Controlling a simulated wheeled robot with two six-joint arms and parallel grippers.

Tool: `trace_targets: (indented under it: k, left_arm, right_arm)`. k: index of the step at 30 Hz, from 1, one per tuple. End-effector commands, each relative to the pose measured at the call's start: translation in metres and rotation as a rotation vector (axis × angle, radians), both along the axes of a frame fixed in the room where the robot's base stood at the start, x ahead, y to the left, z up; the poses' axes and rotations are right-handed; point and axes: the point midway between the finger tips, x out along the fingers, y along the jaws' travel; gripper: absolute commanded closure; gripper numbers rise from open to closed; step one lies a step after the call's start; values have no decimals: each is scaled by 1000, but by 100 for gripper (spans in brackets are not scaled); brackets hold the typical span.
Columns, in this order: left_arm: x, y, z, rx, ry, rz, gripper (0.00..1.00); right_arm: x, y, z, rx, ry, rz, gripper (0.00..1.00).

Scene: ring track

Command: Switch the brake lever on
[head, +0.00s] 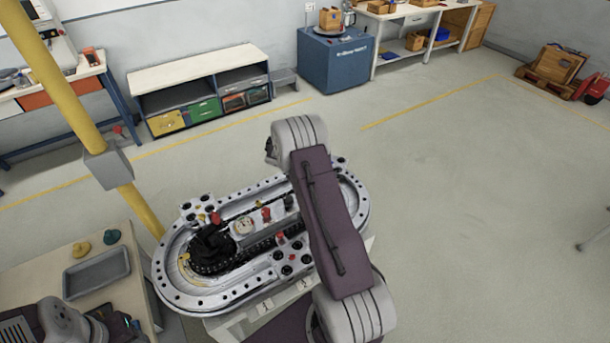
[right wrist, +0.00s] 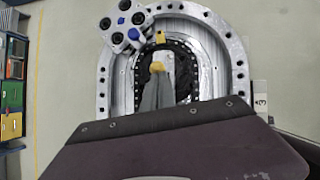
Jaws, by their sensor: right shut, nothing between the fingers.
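I cannot tell for certain which one is the brake lever. My right arm crosses the track's right part and hides some of it; its gripper is not clearly seen there. In the right wrist view my right gripper (right wrist: 158,78) is shut and empty over the inside of the track's rounded end (right wrist: 240,75). My left arm shows at the bottom left; its fingers are not clear.
A table with a grey tray (head: 96,272) and small green and yellow pieces stands left of the track. A yellow post (head: 60,80) rises beside it. Shelves (head: 200,85) and a blue cabinet (head: 337,62) line the wall. The floor at right is open.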

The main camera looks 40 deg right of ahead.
Motion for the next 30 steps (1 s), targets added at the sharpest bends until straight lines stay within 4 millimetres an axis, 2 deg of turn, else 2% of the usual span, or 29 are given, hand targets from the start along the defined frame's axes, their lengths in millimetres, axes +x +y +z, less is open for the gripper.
trace_targets:
  k: [1, 12, 30]
  left_arm:
    - [0, 0, 6, 0, 0, 0, 55]
    - [0, 0, 7, 0, 0, 0, 55]
    - [0, 0, 7, 0, 0, 0, 55]
  right_arm:
    - [-1, -4, 3, -1, 0, -1, 100]
    - [-3, -30, 2, -3, 1, -1, 100]
    - [-5, -42, 1, -4, 1, 0, 100]
